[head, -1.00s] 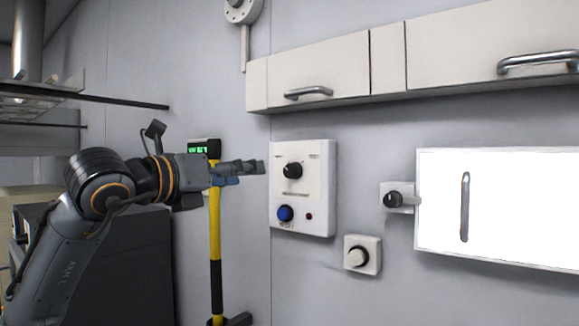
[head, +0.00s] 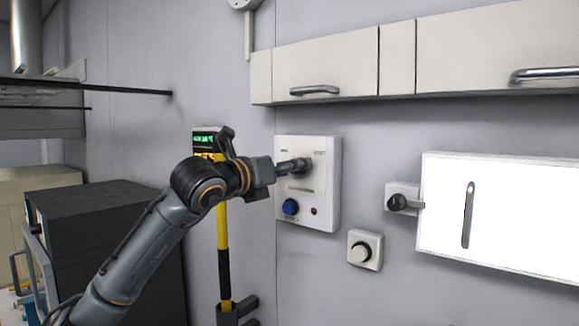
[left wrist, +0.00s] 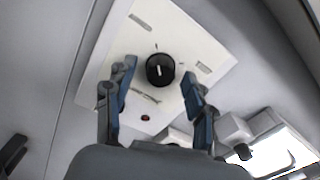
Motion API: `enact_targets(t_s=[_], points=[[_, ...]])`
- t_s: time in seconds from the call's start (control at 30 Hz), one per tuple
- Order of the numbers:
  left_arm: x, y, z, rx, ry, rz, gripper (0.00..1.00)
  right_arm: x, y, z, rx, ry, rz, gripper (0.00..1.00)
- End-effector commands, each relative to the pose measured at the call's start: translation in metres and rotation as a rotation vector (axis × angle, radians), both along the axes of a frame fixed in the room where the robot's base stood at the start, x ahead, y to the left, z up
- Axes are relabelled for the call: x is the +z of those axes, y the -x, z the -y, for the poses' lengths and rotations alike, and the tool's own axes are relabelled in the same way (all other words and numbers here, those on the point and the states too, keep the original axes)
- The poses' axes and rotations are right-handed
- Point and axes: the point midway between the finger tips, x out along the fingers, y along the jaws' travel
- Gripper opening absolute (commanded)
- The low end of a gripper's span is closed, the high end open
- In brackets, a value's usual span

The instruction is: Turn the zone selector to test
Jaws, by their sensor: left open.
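The zone selector is a black round knob (left wrist: 160,69) with a white pointer line, on a white wall panel (head: 326,205). In the left wrist view the knob lies between and just beyond the fingertips of my left gripper (left wrist: 158,78). The fingers are spread apart, one on each side of the knob, and I cannot tell that either touches it. In the head view my left gripper (head: 293,166) reaches the panel from the left and covers most of the knob. The label text is too small to read. My right gripper is in neither view.
Below the knob the panel has a blue button (head: 290,207) and a small red light (head: 314,211). A separate round knob (head: 361,251) is lower right. A black knob (head: 398,202) sits beside a bright white panel (head: 500,215). A cabinet (head: 320,70) hangs above.

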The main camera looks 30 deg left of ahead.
Motion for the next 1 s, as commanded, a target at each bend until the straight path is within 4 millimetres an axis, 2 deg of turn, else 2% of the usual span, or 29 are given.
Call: enact_targets(t_s=[0.03, 0.3, 0.67, 1.0], points=[[0.0, 0.0, 0.0, 0.0, 0.0, 0.0, 0.54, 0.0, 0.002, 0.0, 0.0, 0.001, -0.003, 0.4], [0.0, 0.0, 0.0, 0.0, 0.0, 0.0, 0.0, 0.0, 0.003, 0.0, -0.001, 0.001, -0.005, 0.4], [0.0, 0.0, 0.0, 0.0, -0.046, 0.005, 0.0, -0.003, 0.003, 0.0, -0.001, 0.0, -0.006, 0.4], [0.0, 0.001, 0.0, 0.0, -0.279, 0.026, 0.0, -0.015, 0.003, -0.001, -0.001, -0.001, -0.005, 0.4]])
